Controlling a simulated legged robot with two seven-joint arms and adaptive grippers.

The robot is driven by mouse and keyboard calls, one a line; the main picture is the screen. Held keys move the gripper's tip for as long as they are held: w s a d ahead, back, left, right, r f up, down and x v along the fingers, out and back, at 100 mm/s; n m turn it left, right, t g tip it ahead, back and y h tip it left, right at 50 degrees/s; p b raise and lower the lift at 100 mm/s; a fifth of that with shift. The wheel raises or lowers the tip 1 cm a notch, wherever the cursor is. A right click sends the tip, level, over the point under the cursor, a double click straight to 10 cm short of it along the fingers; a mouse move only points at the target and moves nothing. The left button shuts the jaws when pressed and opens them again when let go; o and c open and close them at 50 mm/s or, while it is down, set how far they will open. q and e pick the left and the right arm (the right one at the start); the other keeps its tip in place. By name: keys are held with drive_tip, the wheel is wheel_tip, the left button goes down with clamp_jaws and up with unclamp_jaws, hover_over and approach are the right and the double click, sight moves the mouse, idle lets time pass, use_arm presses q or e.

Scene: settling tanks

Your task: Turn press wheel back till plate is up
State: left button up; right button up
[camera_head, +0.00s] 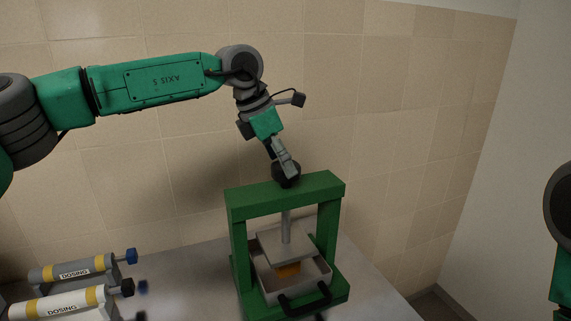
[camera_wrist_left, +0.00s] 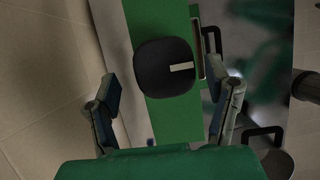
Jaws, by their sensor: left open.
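The green press (camera_head: 334,186) stands on the table, its dark wheel (camera_head: 278,175) on top of the crossbeam. A grey screw runs down to the grey press plate (camera_head: 272,245), held above a grey tray (camera_head: 300,287) with a gap between them. Something orange (camera_head: 289,270) lies in the tray under the plate. My left gripper (camera_head: 289,169) reaches down at the wheel. In the left wrist view the open fingers (camera_wrist_left: 168,105) are wide apart, with the black wheel (camera_wrist_left: 155,75) between and beyond them; it bears a white mark. I cannot tell whether they touch it. My right gripper is out of view.
Dosing cylinders, one grey (camera_head: 97,264) and one white (camera_head: 60,303), lie at the lower left with blue and black knobs. A tiled wall (camera_head: 400,130) stands close behind the press. The tray's black handle (camera_head: 305,300) faces front.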

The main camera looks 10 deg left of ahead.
use_arm(q)
drive_tip(key=shift+w+f, duration=0.1)
drive_tip(key=shift+f, duration=0.5)
drive_tip(key=shift+d+f, duration=0.1)
drive_tip(key=shift+d, duration=0.65)
drive_tip(key=shift+c, duration=1.3)
drive_tip(key=shift+w+d, duration=0.1)
drive_tip(key=c, duration=0.9)
drive_tip(key=shift+a, duration=0.3)
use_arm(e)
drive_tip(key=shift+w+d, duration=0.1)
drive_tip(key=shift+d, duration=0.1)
